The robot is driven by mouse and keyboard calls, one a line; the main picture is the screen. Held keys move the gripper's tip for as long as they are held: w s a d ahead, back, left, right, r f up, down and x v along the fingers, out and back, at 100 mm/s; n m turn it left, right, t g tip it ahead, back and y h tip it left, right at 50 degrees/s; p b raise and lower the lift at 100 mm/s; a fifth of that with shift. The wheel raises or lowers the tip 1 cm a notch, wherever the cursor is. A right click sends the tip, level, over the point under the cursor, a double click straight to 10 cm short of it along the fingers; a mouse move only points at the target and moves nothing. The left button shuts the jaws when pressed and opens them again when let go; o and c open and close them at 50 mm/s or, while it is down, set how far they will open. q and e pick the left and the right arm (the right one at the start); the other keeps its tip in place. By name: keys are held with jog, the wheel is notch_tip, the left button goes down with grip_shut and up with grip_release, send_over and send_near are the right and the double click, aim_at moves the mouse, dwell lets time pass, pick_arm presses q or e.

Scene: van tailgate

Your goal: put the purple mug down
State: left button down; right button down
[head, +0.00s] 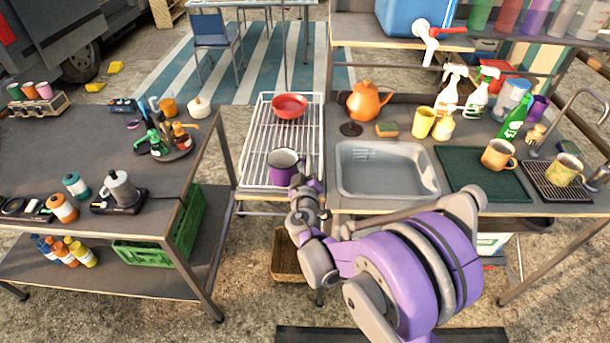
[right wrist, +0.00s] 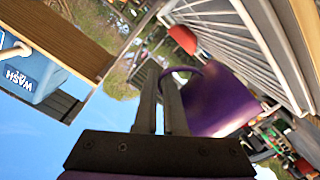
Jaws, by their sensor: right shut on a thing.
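The purple mug (head: 282,172) is upright at the near end of the white wire drying rack (head: 262,135). I cannot tell whether its base touches the wires. My right gripper (head: 312,186) is at the mug's right side and shut on it. In the right wrist view the two dark fingers (right wrist: 162,95) are closed at the handle of the purple mug (right wrist: 215,105), and the rack (right wrist: 240,45) shows close beside the mug. My left gripper is not in view.
A red bowl (head: 289,106) sits at the rack's far end. The rack's middle is clear. A workbench (head: 150,165) with bottles and tools stands left, across a gap.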

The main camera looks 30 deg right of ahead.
jog(key=shift+f+b, duration=0.3)
jog(key=shift+f, duration=1.5)
jog(key=shift+f, duration=0.1)
jog(key=shift+f, duration=0.15)
jog(key=c, duration=1)
grip_release()
